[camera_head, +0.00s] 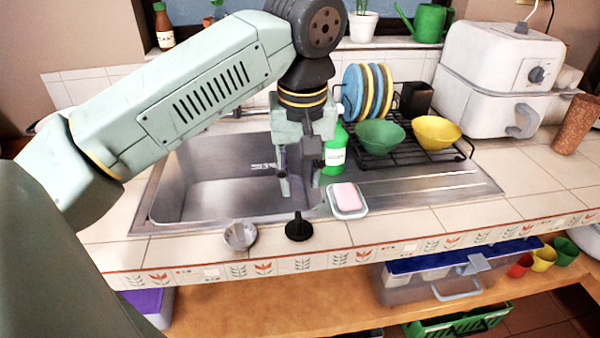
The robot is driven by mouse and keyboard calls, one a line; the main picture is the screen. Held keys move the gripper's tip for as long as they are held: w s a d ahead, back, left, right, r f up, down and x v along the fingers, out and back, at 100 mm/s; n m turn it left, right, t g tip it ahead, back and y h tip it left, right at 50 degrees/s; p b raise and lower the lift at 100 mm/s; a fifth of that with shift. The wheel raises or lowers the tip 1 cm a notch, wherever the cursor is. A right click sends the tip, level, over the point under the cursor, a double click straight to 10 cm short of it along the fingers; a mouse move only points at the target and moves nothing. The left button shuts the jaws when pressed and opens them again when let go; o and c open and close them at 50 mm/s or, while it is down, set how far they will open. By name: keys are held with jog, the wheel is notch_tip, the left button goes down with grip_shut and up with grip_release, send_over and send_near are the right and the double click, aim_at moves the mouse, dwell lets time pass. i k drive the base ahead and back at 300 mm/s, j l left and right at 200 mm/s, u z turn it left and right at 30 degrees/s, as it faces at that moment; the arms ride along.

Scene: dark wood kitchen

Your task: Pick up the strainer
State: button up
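A small grey metal cup-shaped piece, which looks like the strainer (240,236), sits on the tiled counter in front of the sink. A black stopper-like piece (298,228) with an upright knob stands to its right. My gripper (300,188) points down over the right part of the sink (215,195), above and behind the black piece. Its two fingers are apart with nothing seen between them. It is up and to the right of the strainer, not touching it.
A pink soap (346,196) on a white dish and a green bottle (335,150) stand close to the right of my gripper. A dish rack (400,152) with bowls and plates is farther right. The counter left of the strainer is clear; its front edge is close.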

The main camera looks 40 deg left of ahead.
aim_at(239, 235)
jog(key=u, duration=1.4)
